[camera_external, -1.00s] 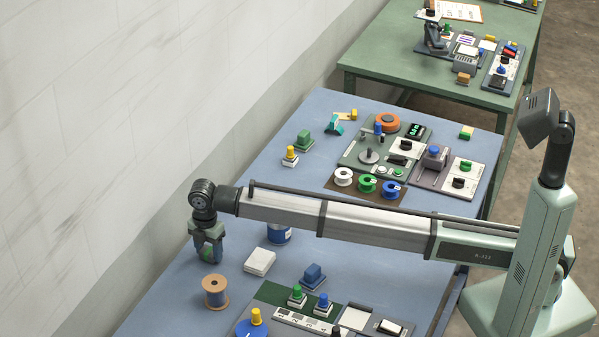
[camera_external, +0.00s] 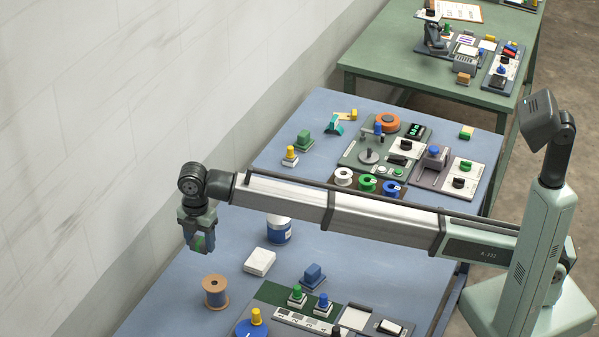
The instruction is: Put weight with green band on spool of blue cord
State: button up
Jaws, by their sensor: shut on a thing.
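My gripper (camera_external: 203,246) hangs downward at the left end of my arm, above the bench's left side. It is shut on a small dark piece with green on it, which appears to be the weight with green band (camera_external: 198,244); the fingers hide much of it. A tan-flanged spool (camera_external: 214,291) stands upright on the bench, below the gripper in the picture and apart from it; I cannot clearly tell its cord's colour. A blue-and-white cylinder (camera_external: 279,231) stands right of the gripper.
A white block (camera_external: 259,262) and a blue block on a base (camera_external: 313,274) lie right of the tan spool. A panel with knobs (camera_external: 310,305) fills the front. The wall (camera_external: 90,150) runs along the left. Bare bench (camera_external: 185,275) shows around the tan spool.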

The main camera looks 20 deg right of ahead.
send_near(214, 283)
jog(key=w+r, duration=0.1)
jog(key=w+a+r, duration=0.1)
jog(key=shift+w+a+n, duration=0.3)
jog(key=shift+w, duration=0.05)
jog(key=shift+m, duration=0.5)
jog(key=shift+s+d+f, duration=0.3)
jog(key=shift+s+f, duration=0.15)
jog(key=shift+f, duration=0.9)
jog(key=shift+s+d+f, duration=0.3)
jog(key=shift+s+f, duration=0.1)
jog(key=shift+f, duration=1)
jog(key=shift+s+d+f, duration=0.3)
jog(key=shift+s+f, duration=0.15)
jog(key=shift+f, duration=0.9)
jog(key=shift+f, duration=0.15)
jog(key=o, duration=1.4)
notch_tip(214, 283, up, 12)
jog(key=shift+r, duration=0.15)
